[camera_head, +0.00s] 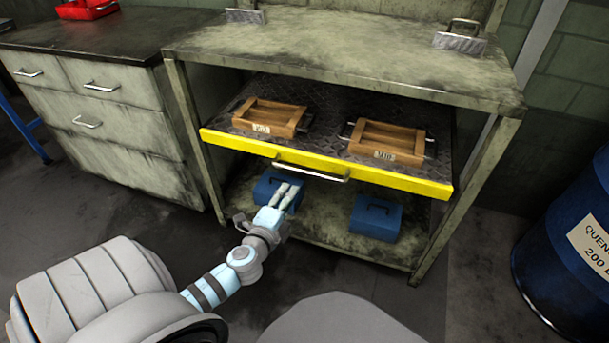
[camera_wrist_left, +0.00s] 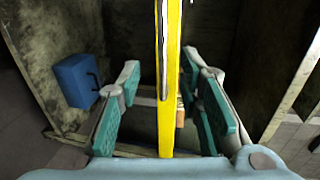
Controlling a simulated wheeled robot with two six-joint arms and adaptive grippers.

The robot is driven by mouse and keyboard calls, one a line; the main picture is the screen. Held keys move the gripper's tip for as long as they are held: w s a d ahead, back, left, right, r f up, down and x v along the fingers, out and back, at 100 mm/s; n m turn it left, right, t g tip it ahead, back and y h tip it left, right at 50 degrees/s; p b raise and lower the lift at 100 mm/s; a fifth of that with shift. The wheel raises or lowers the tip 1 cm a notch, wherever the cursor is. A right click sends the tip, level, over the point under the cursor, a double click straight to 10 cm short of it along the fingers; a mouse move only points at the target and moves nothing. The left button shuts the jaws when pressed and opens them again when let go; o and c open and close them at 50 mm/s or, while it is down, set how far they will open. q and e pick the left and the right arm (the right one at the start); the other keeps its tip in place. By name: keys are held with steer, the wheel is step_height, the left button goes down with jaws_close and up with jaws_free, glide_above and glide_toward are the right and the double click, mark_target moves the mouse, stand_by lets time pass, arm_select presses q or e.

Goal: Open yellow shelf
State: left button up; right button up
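The yellow shelf (camera_head: 395,180) is a dark sliding tray with a yellow front edge, inside a worn grey-green workbench. A silver bar handle (camera_head: 312,172) is fixed to its front. My left gripper (camera_head: 286,195) is in front of the shelf, just below the left part of the handle in the head view. In the left wrist view, its teal fingers (camera_wrist_left: 168,105) are spread apart. The yellow edge (camera_wrist_left: 173,60) and the handle (camera_wrist_left: 162,50) run upright through the picture between them. Whether the fingers touch the handle cannot be told. My right gripper is not in view.
Two wooden boxes (camera_head: 273,104) (camera_head: 420,143) sit on the shelf. Two blue boxes (camera_head: 265,190) (camera_head: 376,222) stand on the lower level. A drawer cabinet (camera_head: 120,120) is at left, a blue drum (camera_head: 560,270) at right. The floor between bench and drum is clear.

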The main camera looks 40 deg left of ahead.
mark_target(303, 173)
arm_select(q)
steer(key=b+x, duration=0.2)
steer(key=x, duration=1.1)
steer(key=shift+s+a+r+b, duration=0.1)
steer(key=shift+a+r+b, duration=0.05)
steer(key=shift+b, duration=0.15)
steer(key=shift+w+a, duration=0.1)
steer(key=shift+w, duration=0.2)
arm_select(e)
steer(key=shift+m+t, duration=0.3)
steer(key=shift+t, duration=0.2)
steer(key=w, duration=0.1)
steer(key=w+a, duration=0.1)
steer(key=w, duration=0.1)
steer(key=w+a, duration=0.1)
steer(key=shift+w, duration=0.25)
arm_select(q)
jaws_close()
